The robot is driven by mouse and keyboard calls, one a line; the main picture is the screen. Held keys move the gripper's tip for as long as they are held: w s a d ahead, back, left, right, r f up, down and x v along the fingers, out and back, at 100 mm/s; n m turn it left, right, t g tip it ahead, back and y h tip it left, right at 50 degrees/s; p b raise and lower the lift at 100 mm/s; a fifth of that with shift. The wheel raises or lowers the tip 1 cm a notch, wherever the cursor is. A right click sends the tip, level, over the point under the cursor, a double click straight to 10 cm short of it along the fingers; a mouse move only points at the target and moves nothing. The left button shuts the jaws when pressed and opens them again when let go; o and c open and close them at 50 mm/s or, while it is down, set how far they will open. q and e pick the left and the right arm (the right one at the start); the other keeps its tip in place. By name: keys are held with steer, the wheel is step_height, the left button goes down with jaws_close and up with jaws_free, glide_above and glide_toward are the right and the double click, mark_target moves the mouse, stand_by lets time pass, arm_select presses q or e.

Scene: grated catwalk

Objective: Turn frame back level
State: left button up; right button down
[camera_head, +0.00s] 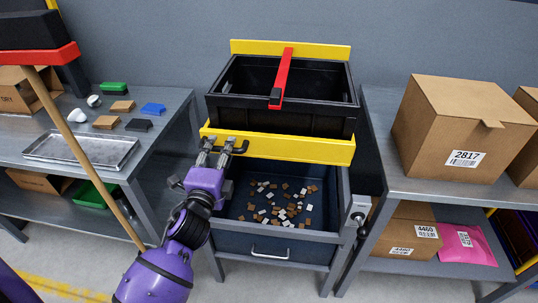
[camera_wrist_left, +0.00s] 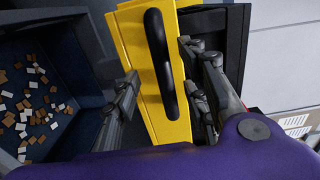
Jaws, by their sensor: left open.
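A yellow frame (camera_head: 300,148) holds a black crate (camera_head: 330,120) with its open top facing up. A red bar (camera_head: 283,75) runs across the crate from back to front. The frame looks roughly level; a slight tilt cannot be judged. My left gripper (camera_head: 222,147) is at the left part of the frame's front panel. In the left wrist view, a black handle (camera_wrist_left: 157,50) on the yellow panel (camera_wrist_left: 135,60) lies between the open fingers of the left gripper (camera_wrist_left: 163,100); no clear contact shows. My right gripper is not in view.
Below the frame is a dark blue bin (camera_head: 255,235) with scattered brown and white chips. A left bench (camera_head: 50,165) carries a metal tray (camera_head: 80,150) and small blocks. A broom stick (camera_head: 85,160) leans in front. A right shelf (camera_head: 450,190) holds a carton (camera_head: 445,120).

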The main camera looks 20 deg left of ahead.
arm_select(q)
steer(key=p+v, duration=0.1)
steer(key=v, duration=0.8)
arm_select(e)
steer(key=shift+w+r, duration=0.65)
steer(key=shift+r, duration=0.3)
arm_select(q)
steer(key=shift+r, duration=0.15)
